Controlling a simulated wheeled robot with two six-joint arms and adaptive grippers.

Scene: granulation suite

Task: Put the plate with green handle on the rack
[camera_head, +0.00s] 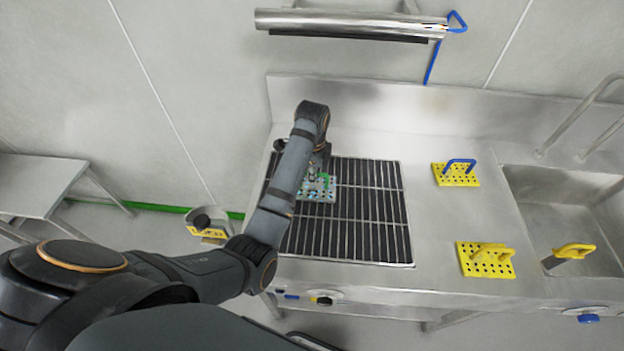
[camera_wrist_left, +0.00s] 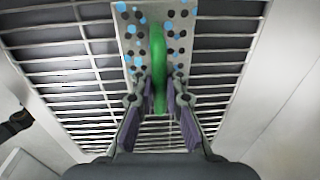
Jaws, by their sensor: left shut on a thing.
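The plate with the green handle (camera_head: 308,188) is pale with blue and black dots, over the left part of the dark wire rack (camera_head: 365,215). In the left wrist view the plate (camera_wrist_left: 129,45) lies flat against the bars, with its upright green handle (camera_wrist_left: 158,70) between my fingers. I cannot tell whether the plate touches the rack or hovers just above it. My left gripper (camera_head: 314,172) is shut on the green handle; its fingers also show in the left wrist view (camera_wrist_left: 158,92). My right gripper is not in view.
A yellow plate with a blue handle (camera_head: 442,176) and one with a yellow handle (camera_head: 487,268) lie on the steel counter right of the rack. The rack's right side is clear.

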